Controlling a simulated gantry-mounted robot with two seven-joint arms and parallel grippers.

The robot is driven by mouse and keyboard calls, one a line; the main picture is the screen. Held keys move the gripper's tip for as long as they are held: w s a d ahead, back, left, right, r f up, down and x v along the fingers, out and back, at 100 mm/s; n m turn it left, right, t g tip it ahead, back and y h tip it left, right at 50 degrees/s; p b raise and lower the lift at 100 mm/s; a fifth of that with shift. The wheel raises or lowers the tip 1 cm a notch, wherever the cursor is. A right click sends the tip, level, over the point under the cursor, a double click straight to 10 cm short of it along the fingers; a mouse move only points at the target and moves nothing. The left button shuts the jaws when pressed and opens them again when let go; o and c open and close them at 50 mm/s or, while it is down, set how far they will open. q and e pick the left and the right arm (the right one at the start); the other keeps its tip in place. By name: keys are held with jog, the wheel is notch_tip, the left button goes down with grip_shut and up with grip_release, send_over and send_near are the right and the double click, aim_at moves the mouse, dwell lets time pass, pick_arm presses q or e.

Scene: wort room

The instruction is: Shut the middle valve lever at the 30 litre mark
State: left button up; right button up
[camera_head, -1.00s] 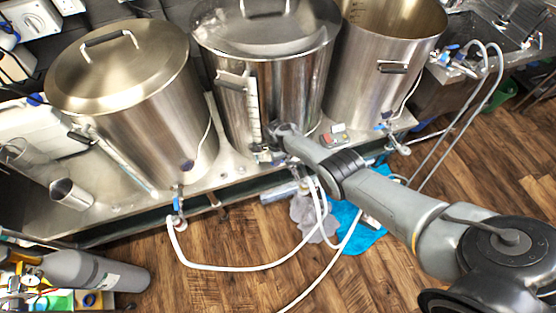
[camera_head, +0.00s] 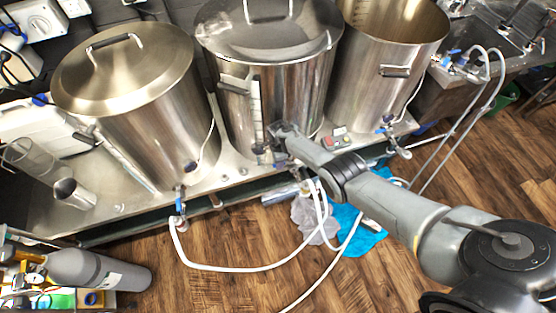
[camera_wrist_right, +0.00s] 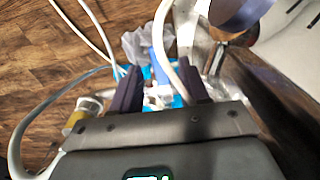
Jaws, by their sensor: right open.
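The middle pot (camera_head: 292,85) is a steel kettle with a domed lid and a marked sight tube (camera_head: 257,108) on its front. The liquid level against the marks is too small to read. My right gripper (camera_head: 278,160) is low at this pot's front, by its valve, which my arm largely hides. In the right wrist view my right gripper (camera_wrist_right: 160,78) is open, its dark fingers apart. A narrow blue strip, perhaps the valve lever (camera_wrist_right: 159,68), shows between them beside a white hose (camera_wrist_right: 168,45). I cannot tell if a finger touches it. My left gripper is out of view.
A lidded pot (camera_head: 135,105) stands left and an open pot (camera_head: 385,75) right, each with a blue-handled valve. White hoses loop over the wooden floor (camera_head: 200,275). A blue cloth (camera_head: 358,238) and grey cloth (camera_head: 310,218) lie below. A small button box (camera_head: 338,138) is near my arm.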

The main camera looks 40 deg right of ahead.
notch_tip(320, 180, up, 10)
jog(key=p, duration=0.6)
jog(key=shift+f+p, duration=0.15)
jog(key=shift+p, duration=0.2)
jog(key=s+a+r+n+t, duration=0.1)
jog(key=s+a+r+n, duration=0.5)
jog(key=s+n, duration=0.3)
jog(key=s+a+r+n+t, duration=0.1)
jog(key=s+a+r+n, duration=0.5)
jog(key=s, duration=0.5)
jog(key=s+a+r+n+t, duration=0.2)
jog(key=s+a+r+n, duration=0.35)
jog(key=s+n, duration=0.4)
notch_tip(320, 180, up, 16)
jog(key=p, duration=1.4)
jog(key=shift+s+d+f+p, duration=0.25)
jog(key=shift+s+d+p, duration=0.05)
